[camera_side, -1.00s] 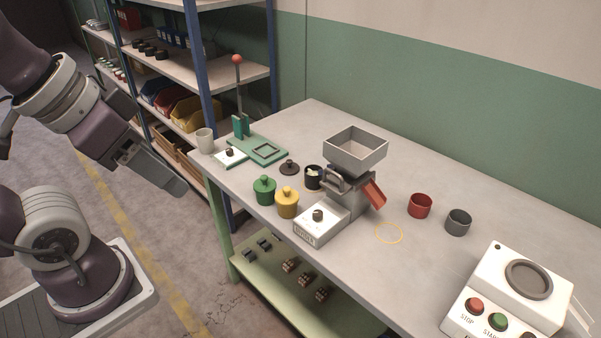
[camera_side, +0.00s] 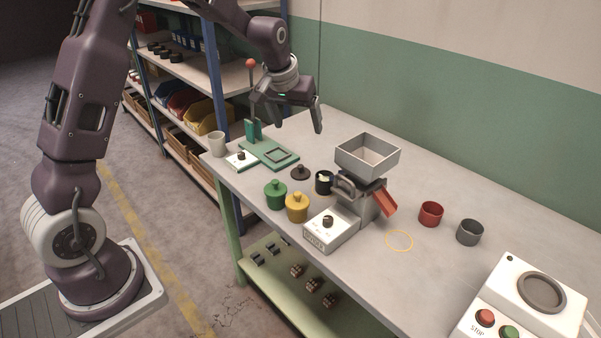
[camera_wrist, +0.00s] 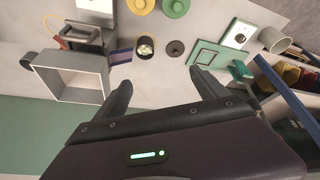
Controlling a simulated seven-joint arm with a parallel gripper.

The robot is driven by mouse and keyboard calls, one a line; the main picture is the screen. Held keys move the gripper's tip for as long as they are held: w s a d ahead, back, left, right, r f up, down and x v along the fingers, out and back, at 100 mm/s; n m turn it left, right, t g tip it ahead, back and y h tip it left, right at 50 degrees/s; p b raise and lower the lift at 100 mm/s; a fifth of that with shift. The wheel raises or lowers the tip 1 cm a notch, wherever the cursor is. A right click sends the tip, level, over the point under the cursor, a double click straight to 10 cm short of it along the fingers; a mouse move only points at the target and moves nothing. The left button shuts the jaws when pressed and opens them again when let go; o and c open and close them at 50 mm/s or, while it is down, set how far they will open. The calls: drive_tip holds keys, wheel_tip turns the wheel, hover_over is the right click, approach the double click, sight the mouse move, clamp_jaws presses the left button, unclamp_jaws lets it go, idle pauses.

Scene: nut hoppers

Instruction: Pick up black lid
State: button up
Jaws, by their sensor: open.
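The black lid (camera_side: 300,174), a dark flat disc with a small knob, lies on the table between the green press plate and a black pot. In the wrist view the lid (camera_wrist: 176,48) shows at upper centre, beyond the fingertips. My gripper (camera_side: 290,119) hangs above the back of the table, above and behind the lid, apart from it. The wrist view shows my gripper (camera_wrist: 161,79) open with nothing between its fingers. The black pot (camera_side: 324,186) stands uncovered beside the lid with pale contents; it also shows in the wrist view (camera_wrist: 146,56).
The green press (camera_side: 268,154) with its red-knobbed lever stands left of the lid. Green (camera_side: 275,197) and yellow (camera_side: 297,208) lidded pots stand in front. The hopper machine (camera_side: 364,170) rises to the right. A pale cup (camera_side: 217,145) is near the left edge.

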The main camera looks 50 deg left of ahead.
drive_tip(key=n+y, duration=0.1)
hover_over(300, 168)
drive_tip(key=s, duration=0.3)
drive_tip(key=shift+g, duration=0.4)
drive_tip(key=f, duration=1.6)
drive_tip(key=shift+w+d, duration=0.25)
drive_tip(key=shift+d, duration=0.15)
drive_tip(key=x, duration=0.7)
drive_tip(key=shift+d+f, duration=0.1)
drive_tip(key=shift+d, duration=0.2)
drive_tip(key=c, duration=1.4)
